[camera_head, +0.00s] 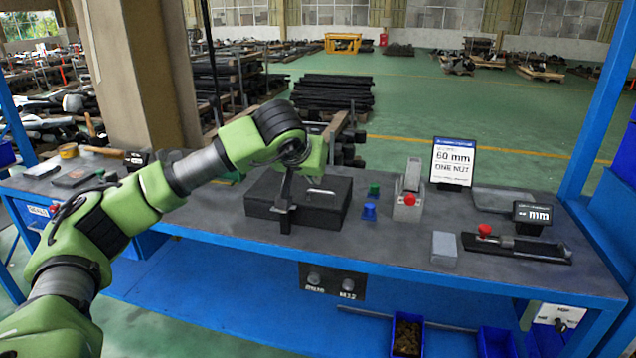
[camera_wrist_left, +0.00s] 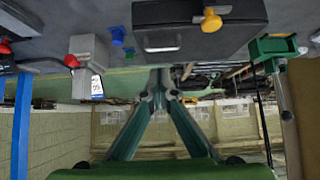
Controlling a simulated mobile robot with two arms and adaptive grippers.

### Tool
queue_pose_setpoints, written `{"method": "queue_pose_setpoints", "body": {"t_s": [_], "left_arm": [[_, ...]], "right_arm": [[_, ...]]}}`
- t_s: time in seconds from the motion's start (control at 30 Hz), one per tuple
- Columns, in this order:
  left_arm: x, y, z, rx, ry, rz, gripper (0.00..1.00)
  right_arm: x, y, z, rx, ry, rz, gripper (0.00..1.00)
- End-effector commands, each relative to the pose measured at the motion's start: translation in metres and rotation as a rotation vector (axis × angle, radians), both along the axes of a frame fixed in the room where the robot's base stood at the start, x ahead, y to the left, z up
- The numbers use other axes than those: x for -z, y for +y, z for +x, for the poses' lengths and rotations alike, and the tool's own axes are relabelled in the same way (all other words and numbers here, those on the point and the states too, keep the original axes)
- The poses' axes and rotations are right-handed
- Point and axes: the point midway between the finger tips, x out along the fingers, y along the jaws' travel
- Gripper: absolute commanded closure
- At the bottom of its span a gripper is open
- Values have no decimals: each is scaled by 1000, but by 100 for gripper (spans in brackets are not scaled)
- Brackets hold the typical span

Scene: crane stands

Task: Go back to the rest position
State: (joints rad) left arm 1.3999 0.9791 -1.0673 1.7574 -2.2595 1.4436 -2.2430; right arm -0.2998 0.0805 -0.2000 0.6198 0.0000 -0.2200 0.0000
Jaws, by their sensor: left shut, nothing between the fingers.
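My left arm comes in from the left in the head view and reaches over the workbench (camera_head: 225,225). My left gripper (camera_head: 284,208) points down in front of the black case (camera_head: 330,200) and covers part of it. In the left wrist view its two fingers meet at the tips (camera_wrist_left: 160,73), with nothing between them. The case with its silver handle (camera_wrist_left: 161,47) shows just past the fingertips, in an upside-down picture. Whether the fingers touch the case cannot be told. My right gripper is in neither view.
Right of the case stand a green piece (camera_head: 374,189), a blue piece (camera_head: 369,211) and a grey device with a red knob (camera_head: 408,200). A sign (camera_head: 452,162), a grey block (camera_head: 444,249) and a slide fixture (camera_head: 515,247) are further right. Blue posts (camera_head: 604,90) frame the bench.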

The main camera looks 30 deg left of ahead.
Motion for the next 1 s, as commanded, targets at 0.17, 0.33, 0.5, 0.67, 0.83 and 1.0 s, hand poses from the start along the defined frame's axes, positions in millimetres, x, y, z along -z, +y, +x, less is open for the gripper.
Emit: {"method": "queue_pose_setpoints", "body": {"t_s": [0.17,0.33,0.5,0.67,0.83,1.0], "left_arm": [[-11,-3,-12,1,1,0,100],[-12,-4,-14,1,2,-1,100],[5,-41,-12,55,5,-102,100],[38,-142,-23,173,42,-417,100],[49,-266,-65,255,155,-918,100],[8,-366,-129,206,404,-1609,100]], "right_arm": [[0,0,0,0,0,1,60],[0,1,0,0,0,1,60],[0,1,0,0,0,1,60],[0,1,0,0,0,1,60],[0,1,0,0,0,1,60],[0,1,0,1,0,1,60]]}}
